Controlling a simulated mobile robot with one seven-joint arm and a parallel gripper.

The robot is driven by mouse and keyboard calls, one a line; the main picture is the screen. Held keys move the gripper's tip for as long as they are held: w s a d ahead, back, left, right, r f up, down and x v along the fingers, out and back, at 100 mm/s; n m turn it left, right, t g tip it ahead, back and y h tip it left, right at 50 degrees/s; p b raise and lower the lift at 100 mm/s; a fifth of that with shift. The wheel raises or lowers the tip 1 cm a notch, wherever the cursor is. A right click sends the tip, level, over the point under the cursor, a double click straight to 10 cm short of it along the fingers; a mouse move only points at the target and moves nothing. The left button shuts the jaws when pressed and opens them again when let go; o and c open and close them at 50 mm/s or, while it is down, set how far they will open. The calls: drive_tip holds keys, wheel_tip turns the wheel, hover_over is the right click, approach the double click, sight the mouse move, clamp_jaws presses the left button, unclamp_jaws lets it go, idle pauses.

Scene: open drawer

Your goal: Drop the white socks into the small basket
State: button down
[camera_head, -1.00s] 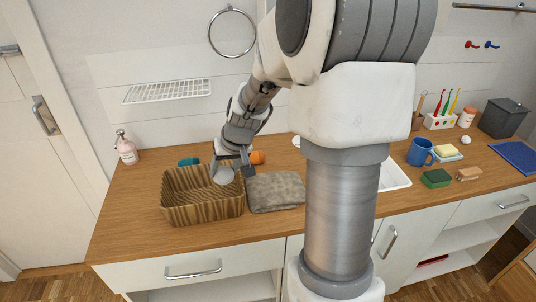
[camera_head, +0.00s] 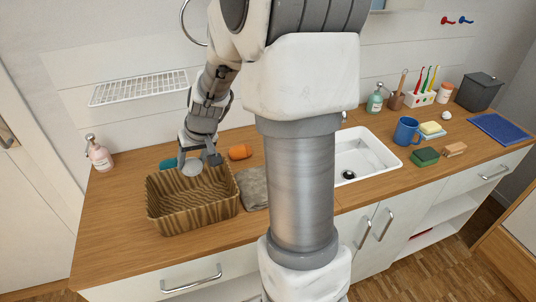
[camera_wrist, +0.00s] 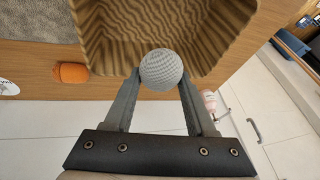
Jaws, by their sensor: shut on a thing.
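The white socks (camera_head: 192,167) are a rolled, knitted, light grey-white ball. My gripper (camera_head: 199,161) is shut on them, with one finger on each side. The small basket (camera_head: 192,214) is a brown, striped, open box on the left of the counter. In the head view the socks show against the basket's back rim. In the wrist view the socks (camera_wrist: 161,69) sit between the fingertips of my gripper (camera_wrist: 160,82) and overlap the near edge of the basket (camera_wrist: 205,30). Their exact height above the rim is hard to tell.
An orange thing (camera_head: 240,152) and a teal thing (camera_head: 168,163) lie behind the basket. A grey folded towel (camera_head: 252,188) lies right of it, partly hidden by my arm. A pink soap bottle (camera_head: 99,154) stands at the left, and a wire rack (camera_head: 140,87) is on the wall.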

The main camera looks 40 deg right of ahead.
sight(195, 172)
wheel_tip(195, 172, down, 4)
drive_tip(key=b, duration=0.2)
drive_tip(key=shift+f+b, duration=0.25)
drive_tip(key=shift+b, duration=0.05)
drive_tip(key=shift+c, duration=0.7)
unclamp_jaws()
drive_tip(key=shift+r, duration=0.1)
drive_tip(key=p+v, duration=0.2)
drive_tip(key=v, duration=1.5)
drive_tip(key=shift+s, duration=0.2)
drive_tip(key=shift+r, duration=0.1)
